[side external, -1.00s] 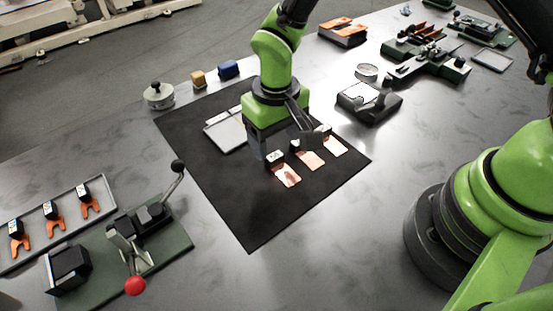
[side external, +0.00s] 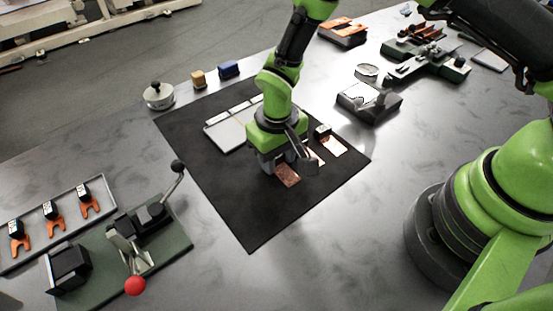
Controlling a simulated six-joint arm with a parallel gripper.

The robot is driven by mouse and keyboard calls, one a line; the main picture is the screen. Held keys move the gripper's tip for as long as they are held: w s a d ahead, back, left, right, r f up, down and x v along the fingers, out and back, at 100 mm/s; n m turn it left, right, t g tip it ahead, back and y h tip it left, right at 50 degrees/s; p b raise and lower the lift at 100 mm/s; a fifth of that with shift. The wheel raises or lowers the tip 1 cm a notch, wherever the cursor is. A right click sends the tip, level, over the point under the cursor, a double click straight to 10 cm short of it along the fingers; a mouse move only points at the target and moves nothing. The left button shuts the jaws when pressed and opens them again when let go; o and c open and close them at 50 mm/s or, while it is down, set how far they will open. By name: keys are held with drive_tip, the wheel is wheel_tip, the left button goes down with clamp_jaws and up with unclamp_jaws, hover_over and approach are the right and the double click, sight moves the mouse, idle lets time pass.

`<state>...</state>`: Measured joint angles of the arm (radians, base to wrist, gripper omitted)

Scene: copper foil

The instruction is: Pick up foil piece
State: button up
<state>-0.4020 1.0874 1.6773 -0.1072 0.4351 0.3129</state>
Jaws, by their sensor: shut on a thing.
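Three flat, shiny copper foil pieces lie in a row on the black mat (side external: 245,215). The nearest foil piece (side external: 288,176) lies right at my gripper (side external: 272,166), which is low over the mat and shut on it. The jaws hide the dark block seen earlier at that piece's upper end, so the exact grip is hidden. The middle foil piece (side external: 317,157) is mostly hidden behind my gripper. The far foil piece (side external: 334,147) shows clearly, with a small dark block (side external: 322,130) at its upper end.
A pale flat tray (side external: 228,136) lies on the mat behind my gripper. A lever press (side external: 130,245) with a red knob and a tray of orange forked parts (side external: 54,222) stand at the left. A dark fixture (side external: 369,104) stands at the right. The mat's front is clear.

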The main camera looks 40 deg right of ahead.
drive_tip(key=shift+r, duration=0.1)
wheel_tip(320, 180, up, 15)
drive_tip(key=w+d+m, duration=0.3)
drive_tip(key=d+m, duration=0.2)
drive_tip(key=d, duration=0.4)
drive_tip(key=w+d+m, duration=0.4)
drive_tip(key=d, duration=0.6)
drive_tip(key=s+d+m, duration=0.2)
drive_tip(key=d+m, duration=0.2)
drive_tip(key=d, duration=0.5)
drive_tip(key=s+d+m, duration=0.2)
drive_tip(key=d+m, duration=0.3)
drive_tip(key=d, duration=0.4)
drive_tip(key=shift+f, duration=5.55)
drive_tip(key=shift+f, duration=0.6)
drive_tip(key=shift+a, duration=1.75)
